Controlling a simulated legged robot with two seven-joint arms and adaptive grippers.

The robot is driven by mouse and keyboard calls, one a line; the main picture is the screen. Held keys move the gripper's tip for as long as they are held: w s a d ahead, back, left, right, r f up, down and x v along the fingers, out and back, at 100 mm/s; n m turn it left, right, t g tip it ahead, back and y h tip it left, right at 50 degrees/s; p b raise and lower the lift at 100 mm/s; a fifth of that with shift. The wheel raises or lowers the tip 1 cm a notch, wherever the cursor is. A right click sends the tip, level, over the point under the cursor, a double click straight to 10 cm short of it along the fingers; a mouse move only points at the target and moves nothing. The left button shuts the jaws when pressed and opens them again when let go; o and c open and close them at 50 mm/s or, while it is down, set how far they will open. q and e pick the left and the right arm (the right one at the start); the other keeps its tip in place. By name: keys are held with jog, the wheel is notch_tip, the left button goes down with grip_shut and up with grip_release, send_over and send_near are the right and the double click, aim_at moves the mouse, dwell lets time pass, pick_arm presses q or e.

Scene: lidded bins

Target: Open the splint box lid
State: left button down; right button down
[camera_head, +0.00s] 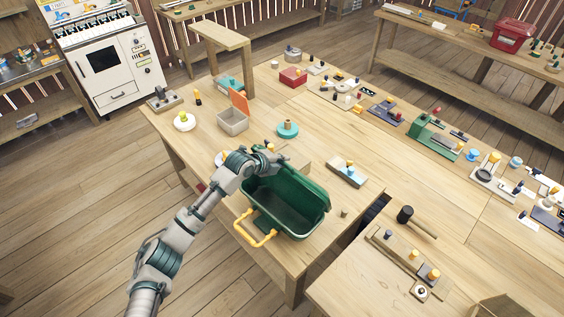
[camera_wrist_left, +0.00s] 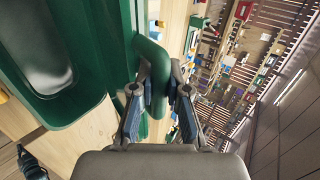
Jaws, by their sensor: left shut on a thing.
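The green box (camera_head: 288,222) with a yellow handle (camera_head: 256,232) stands near the table's front corner; I take it for the splint box. Its dark interior shows from above. A green panel, apparently its lid (camera_head: 299,184), stands raised along the far side. My left gripper (camera_head: 265,160) is at the far left top edge of the box. In the left wrist view, my left gripper (camera_wrist_left: 165,92) is shut on a green tab (camera_wrist_left: 153,52) beside the green rim, with the box interior (camera_wrist_left: 42,50) at left. My right gripper is not in view.
Beyond the gripper are a grey bin (camera_head: 233,122) with an orange lid (camera_head: 238,101) and a teal round piece (camera_head: 287,130). A teal-and-grey block (camera_head: 347,174) lies right of the box. A black-headed mallet (camera_head: 405,214) and a wooden board (camera_head: 405,258) lie farther right.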

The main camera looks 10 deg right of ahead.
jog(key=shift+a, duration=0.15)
pick_arm(q)
jog(key=c, duration=1.1)
grip_release()
jog(key=shift+c, duration=0.2)
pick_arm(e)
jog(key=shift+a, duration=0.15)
pick_arm(q)
jog(key=shift+a, duration=0.1)
jog(key=shift+s+a+r, duration=0.15)
jog(key=shift+a+r, duration=0.1)
jog(key=v, duration=1.1)
jog(key=shift+s+d+f, duration=0.1)
